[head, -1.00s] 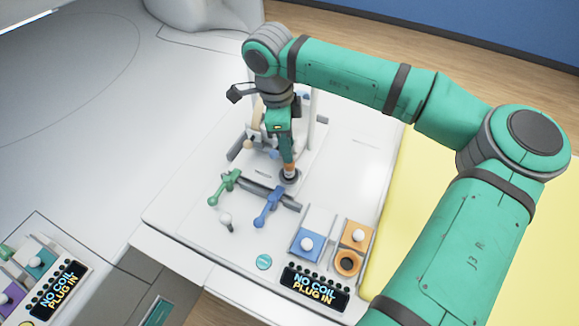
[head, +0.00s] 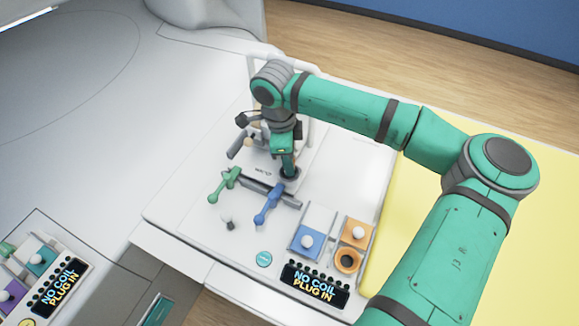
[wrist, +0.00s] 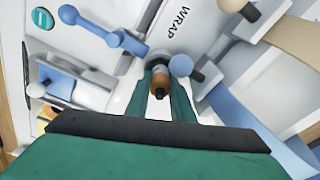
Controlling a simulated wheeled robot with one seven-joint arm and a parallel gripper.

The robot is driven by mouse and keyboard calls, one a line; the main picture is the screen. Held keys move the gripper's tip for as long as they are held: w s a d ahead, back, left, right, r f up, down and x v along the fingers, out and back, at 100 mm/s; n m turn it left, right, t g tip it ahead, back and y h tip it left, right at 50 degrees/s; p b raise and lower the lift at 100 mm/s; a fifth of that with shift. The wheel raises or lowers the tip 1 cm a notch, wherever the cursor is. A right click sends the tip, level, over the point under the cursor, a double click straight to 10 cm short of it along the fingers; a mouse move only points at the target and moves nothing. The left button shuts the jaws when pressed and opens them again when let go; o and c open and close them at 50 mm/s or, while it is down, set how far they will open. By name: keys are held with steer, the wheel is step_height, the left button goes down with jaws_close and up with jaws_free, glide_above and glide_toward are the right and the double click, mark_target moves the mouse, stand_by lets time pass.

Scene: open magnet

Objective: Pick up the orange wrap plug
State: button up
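A thin gap seems to show between the fingers and the plug; contact at the fingertips is hard to make out. In the head view my gripper (head: 287,168) points down at the dark round base of the plug, and the fingers hide the plug's orange body.
A blue-handled lever (head: 268,204) and a green one (head: 224,185) lie close by on the white board. A blue block (head: 307,241), an orange block (head: 357,233) and a display panel (head: 315,286) sit nearer the front. A yellow pad (head: 430,190) lies to the right.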

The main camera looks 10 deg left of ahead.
jaws_close()
steer(key=shift+r, duration=0.15)
steer(key=shift+r, duration=0.55)
steer(key=s+r, duration=1.1)
steer(key=s, duration=0.3)
steer(key=shift+d+r, duration=0.3)
steer(key=shift+d, duration=0.15)
steer(key=shift+r, duration=0.1)
